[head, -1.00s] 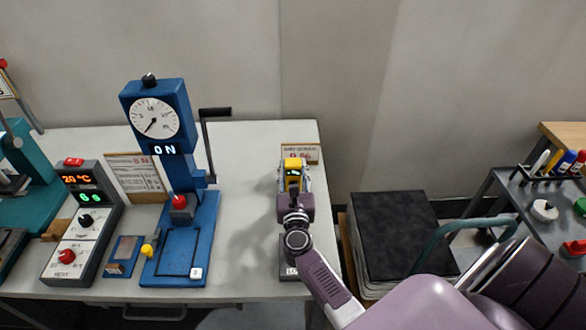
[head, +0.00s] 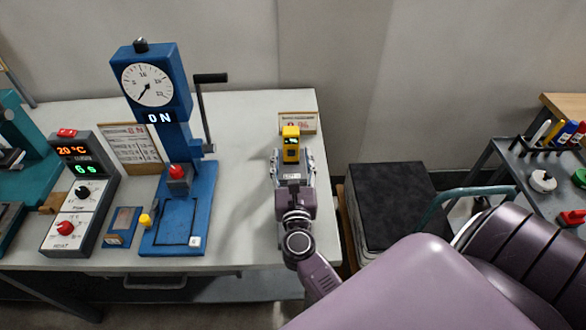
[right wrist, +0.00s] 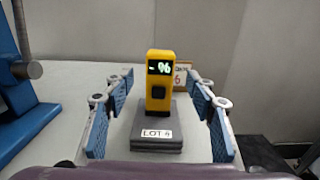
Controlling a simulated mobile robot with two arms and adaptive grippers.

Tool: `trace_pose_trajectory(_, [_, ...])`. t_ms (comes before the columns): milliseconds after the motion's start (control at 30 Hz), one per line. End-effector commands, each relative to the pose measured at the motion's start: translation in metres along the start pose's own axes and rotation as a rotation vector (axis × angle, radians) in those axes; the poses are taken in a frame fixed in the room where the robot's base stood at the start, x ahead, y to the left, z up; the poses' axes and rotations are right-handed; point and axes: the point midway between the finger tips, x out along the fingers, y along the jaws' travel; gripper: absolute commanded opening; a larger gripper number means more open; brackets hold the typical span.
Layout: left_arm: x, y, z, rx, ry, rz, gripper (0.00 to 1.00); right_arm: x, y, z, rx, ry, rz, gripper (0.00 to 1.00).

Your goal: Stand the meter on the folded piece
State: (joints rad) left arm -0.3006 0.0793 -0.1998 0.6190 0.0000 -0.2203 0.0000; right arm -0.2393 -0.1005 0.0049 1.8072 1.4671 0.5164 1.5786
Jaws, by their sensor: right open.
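The yellow meter (head: 291,144) stands upright near the right side of the table. In the right wrist view the meter (right wrist: 159,82) shows a lit display with a % sign and rests on a grey folded piece (right wrist: 158,137) with a "LOT" label. The folded piece (head: 292,176) is partly hidden by my gripper in the head view. My right gripper (head: 292,160) is open, its blue-padded fingers on both sides of the folded piece and apart from the meter. In the right wrist view the fingers (right wrist: 160,105) hold nothing. My left gripper is not in view.
A small sign (head: 298,123) stands behind the meter. A blue press (head: 177,215) with a dial and lever stands to the left, with a grey control box (head: 80,195) beyond it. A dark stack (head: 393,205) is right of the table. Table between press and meter is clear.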

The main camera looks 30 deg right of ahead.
Motion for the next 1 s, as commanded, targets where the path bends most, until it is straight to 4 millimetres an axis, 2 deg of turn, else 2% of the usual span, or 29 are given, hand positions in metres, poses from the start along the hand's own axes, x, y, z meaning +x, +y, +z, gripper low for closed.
trace_pose_trajectory(100, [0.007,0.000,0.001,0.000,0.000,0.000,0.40,-0.019,0.000,-0.003,0.000,0.001,0.000,0.51])
trace_pose_trajectory(300, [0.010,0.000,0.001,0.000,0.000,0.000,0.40,-0.034,0.000,0.000,0.000,0.000,-0.001,0.51])
trace_pose_trajectory(1000, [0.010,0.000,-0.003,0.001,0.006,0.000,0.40,-0.035,0.000,0.000,0.000,0.000,-0.001,0.51])
